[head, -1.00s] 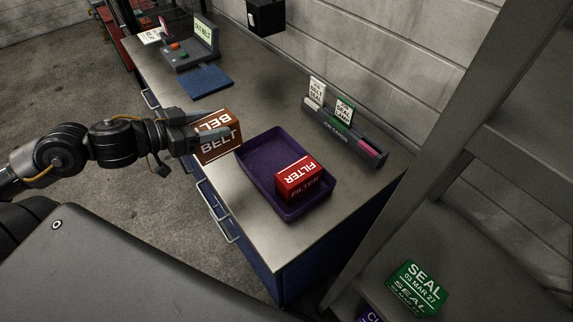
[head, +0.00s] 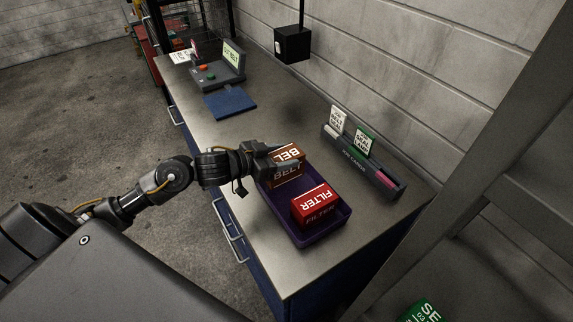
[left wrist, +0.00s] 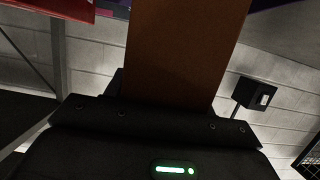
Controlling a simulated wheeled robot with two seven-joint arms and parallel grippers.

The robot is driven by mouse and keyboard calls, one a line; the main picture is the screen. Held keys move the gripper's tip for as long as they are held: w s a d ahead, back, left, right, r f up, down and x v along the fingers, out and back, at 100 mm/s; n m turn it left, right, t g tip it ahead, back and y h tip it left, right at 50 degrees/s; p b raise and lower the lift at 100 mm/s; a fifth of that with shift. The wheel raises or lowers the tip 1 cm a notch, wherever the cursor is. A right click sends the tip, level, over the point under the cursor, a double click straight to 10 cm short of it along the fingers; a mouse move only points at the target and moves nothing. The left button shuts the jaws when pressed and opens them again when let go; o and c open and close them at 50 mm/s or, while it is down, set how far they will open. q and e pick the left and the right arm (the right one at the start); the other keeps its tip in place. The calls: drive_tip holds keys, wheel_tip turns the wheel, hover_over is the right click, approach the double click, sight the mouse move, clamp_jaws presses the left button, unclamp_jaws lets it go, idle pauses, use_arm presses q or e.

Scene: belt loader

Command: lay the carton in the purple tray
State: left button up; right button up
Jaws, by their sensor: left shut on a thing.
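The brown BELT carton (head: 287,170) is held by my left gripper (head: 277,160), which is shut on it. The carton is over the far-left end of the purple tray (head: 327,232); I cannot tell whether it touches the tray floor. A red FILTER carton (head: 316,203) stands in the near end of the tray, beside the brown carton. In the left wrist view the brown carton (left wrist: 183,50) rises from the jaws, and part of the red carton (left wrist: 50,8) shows at the upper left. My right gripper is not in view.
The tray is on a grey workbench (head: 240,135). A card rack (head: 362,165) stands behind it near the wall. A blue mat (head: 229,104) and a control box (head: 216,72) are farther back. A green SEAL carton (head: 425,311) is at the lower right.

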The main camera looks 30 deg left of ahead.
use_arm(q)
drive_tip(key=shift+w+d+f, duration=0.3)
drive_tip(key=shift+w+f, duration=0.1)
drive_tip(key=shift+f, duration=0.25)
wheel_tip(320, 180, down, 2)
drive_tip(key=shift+w+d+f+p, duration=0.1)
drive_tip(key=shift+w+f+p, duration=0.1)
drive_tip(key=shift+p, duration=0.15)
drive_tip(key=shift+s+f, duration=0.1)
drive_tip(key=shift+f, duration=0.35)
drive_tip(key=o, duration=1.3)
drive_tip(key=shift+f, duration=0.15)
drive_tip(key=shift+b+v, duration=0.9)
drive_tip(key=shift+v, duration=5.1)
